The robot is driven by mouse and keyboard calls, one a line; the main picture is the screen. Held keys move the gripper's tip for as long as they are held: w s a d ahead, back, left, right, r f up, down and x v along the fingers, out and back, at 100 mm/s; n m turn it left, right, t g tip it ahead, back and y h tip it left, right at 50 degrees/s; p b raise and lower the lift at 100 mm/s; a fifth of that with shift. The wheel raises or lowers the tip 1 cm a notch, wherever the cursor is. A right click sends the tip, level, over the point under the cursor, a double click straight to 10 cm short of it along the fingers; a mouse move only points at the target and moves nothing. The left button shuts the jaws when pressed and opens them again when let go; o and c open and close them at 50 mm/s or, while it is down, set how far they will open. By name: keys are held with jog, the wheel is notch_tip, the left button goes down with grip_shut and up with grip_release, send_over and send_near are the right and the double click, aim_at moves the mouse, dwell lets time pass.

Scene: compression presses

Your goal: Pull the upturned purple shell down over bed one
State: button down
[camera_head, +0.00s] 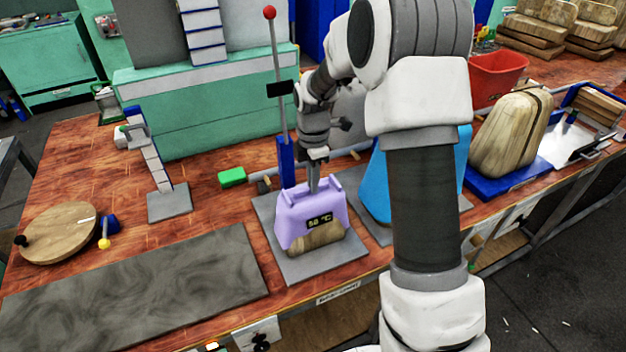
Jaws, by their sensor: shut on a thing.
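The purple shell (309,206) sits over a wooden form (322,238) on a grey base plate (285,262) in the middle of the bench. Its small dark display faces front and seems to read 50 °C. The lower front of the wooden form shows beneath the shell's edge. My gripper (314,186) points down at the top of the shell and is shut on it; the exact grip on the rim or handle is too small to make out. The shell's far side is hidden.
A blue post with a red-knobbed lever (275,70) rises close behind the shell. A blue shell (375,188) stands to the right, partly behind my arm. A green block (232,177) lies left. A dark grey mat (140,290) covers the front left, near a round wooden board (58,232).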

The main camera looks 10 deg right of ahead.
jog(key=shift+f, duration=0.15)
jog(key=c, duration=0.9)
grip_release()
notch_tip(320, 180, up, 17)
jog(key=shift+r, duration=0.2)
jog(key=s+r+m+t, duration=0.2)
jog(key=s+r+m, duration=0.1)
jog(key=s+m, duration=0.3)
jog(key=s+r+m+t, duration=0.1)
jog(key=s+r+m, duration=0.3)
jog(key=s, duration=0.4)
jog(key=s+f+m+t, duration=0.2)
jog(key=s+f+m, duration=0.1)
jog(key=s+m, duration=0.7)
jog(key=s, duration=0.3)
jog(key=shift+s+f+t, duration=0.25)
jog(key=shift+t, duration=0.05)
